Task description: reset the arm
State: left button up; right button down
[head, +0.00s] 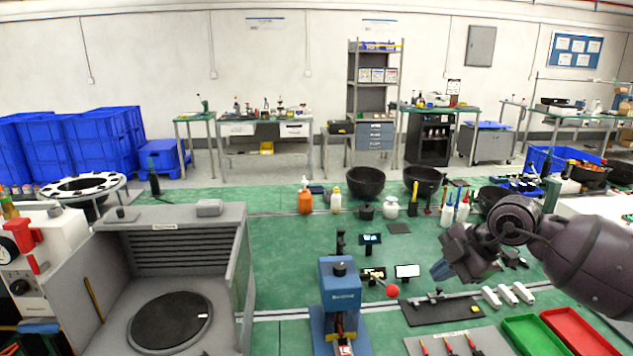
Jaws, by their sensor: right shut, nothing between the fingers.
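My right arm comes in from the right edge, and its gripper (441,268) hangs over the right part of the green work surface (281,255). The gripper is shut with nothing held. It points down and to the left, above a black mat with a metal tool and a few white blocks, apart from them. My left gripper is not in the head view.
A blue press (341,292) with a red-knobbed lever stands at the front middle. A grey cabinet with a black round plate (170,322) fills the front left. Green (531,335) and red trays lie front right. Black bowls (366,182) and bottles line the back.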

jog(key=w+a+r+n+t+y, duration=0.1)
jog(key=a+r+n+t+y, duration=0.5)
jog(key=a+r+y, duration=0.4)
jog(key=s+d+f+m+t+h, duration=0.2)
jog(key=d+f+m+t+h, duration=0.3)
jog(key=f+m, duration=0.45)
jog(key=s+d+f+m+t+h, duration=0.2)
jog(key=d+f+m+h, duration=0.2)
jog(key=f+m+h, duration=0.55)
jog(key=s+d+f+m+g+h, duration=0.1)
jog(key=s+f+m+g, duration=0.4)
jog(key=s+f, duration=1.6)
jog(key=shift+s+d+m, duration=0.4)
jog(key=shift+m, duration=0.6)
jog(key=shift+f, duration=0.1)
